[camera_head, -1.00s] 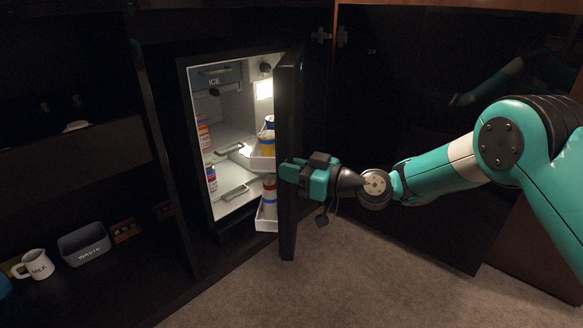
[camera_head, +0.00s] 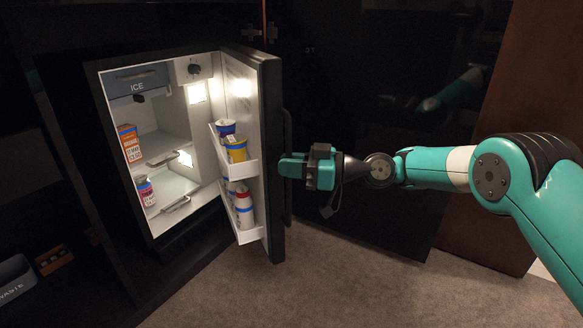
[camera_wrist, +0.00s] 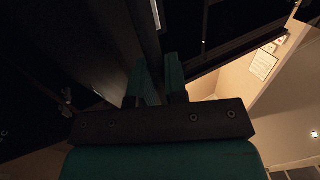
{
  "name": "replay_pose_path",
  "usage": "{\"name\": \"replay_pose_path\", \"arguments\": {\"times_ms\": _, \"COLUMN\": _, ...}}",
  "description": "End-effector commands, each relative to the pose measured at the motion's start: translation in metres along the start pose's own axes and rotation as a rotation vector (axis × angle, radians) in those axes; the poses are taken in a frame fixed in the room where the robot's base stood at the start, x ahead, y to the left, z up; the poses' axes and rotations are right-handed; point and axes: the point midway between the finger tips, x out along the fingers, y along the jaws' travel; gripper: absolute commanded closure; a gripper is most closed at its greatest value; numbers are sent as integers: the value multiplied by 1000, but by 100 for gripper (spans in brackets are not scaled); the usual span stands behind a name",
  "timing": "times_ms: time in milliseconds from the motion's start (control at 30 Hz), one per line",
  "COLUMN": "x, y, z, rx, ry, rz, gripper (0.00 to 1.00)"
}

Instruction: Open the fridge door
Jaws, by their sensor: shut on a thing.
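The black fridge door (camera_head: 272,150) stands wide open in the head view, with its white-shelved inner side facing left. Its dark vertical handle (camera_head: 287,165) runs along the outer face. My gripper (camera_head: 287,166) is at the middle of this handle and shut on it. In the wrist view my two teal fingers (camera_wrist: 160,82) point up the picture beside a dark surface; the handle between them is too dark to make out. The lit fridge interior (camera_head: 165,140) shows an ICE compartment, shelves, a carton and a can.
White door shelves (camera_head: 245,172) hold several cans and tubs. A grey waste bin (camera_head: 14,277) sits at the lower left. A dark glossy cabinet panel (camera_head: 380,120) stands behind my arm. Carpet (camera_head: 330,280) in front is clear.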

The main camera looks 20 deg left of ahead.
Motion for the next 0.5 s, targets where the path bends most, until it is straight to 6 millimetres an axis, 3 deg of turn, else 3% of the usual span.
{"name": "replay_pose_path", "arguments": {"times_ms": 500, "x": 4, "y": 7, "z": -2, "rx": -5, "ry": 2, "rz": -39, "gripper": 100}}
